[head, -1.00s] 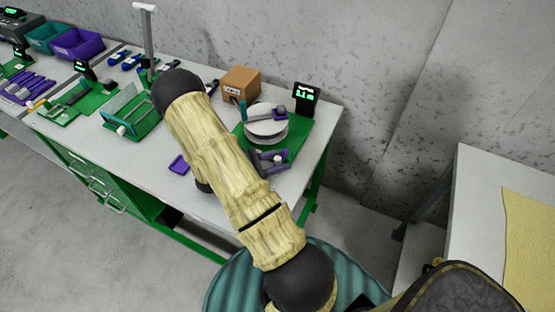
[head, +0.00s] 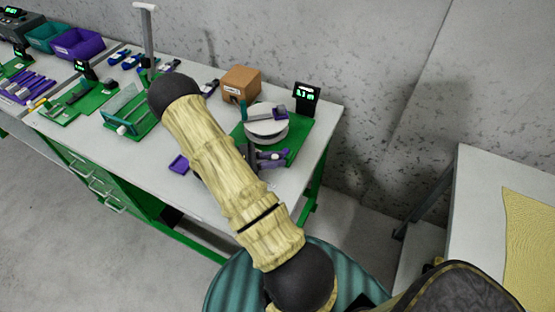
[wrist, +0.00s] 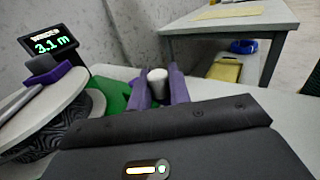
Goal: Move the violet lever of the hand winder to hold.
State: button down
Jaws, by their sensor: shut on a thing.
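The hand winder stands on a green base (head: 297,148) at the right end of the bench. It has a white reel (head: 268,132) and a crank with a violet grip (head: 280,110); both also show at the left in the wrist view. My gripper (head: 272,160) is at the near side of the winder, low over the base. In the wrist view its two violet-grey fingers stand on either side of a white knob (wrist: 157,84), shut on it. The violet lever's arm cannot be told apart from the fingers, and the dark gripper body hides what lies below.
A display (head: 306,98) reading 3.1 m stands behind the winder. A cardboard box (head: 240,83) is to its left. A small violet tray (head: 179,164) lies near the bench's front edge. A second table (head: 480,190) stands at the right, across a gap.

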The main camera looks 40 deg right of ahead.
jog(key=shift+w+a+m+g+y, duration=0.1)
jog(key=shift+w+m+g+y, duration=0.25)
jog(key=shift+m+g+y, duration=0.4)
jog(key=shift+w+m+g+y, duration=0.35)
jog(key=shift+m+g+y, duration=0.15)
jog(key=shift+g, duration=0.35)
jog(key=c, duration=1.3)
grip_release()
jog(key=shift+c, duration=0.2)
jog(key=b+v, duration=0.2)
jog(key=v, duration=1.5)
jog(key=shift+w+a+b, duration=0.15)
jog(key=shift+a+b, duration=0.05)
jog(key=shift+b, duration=0.2)
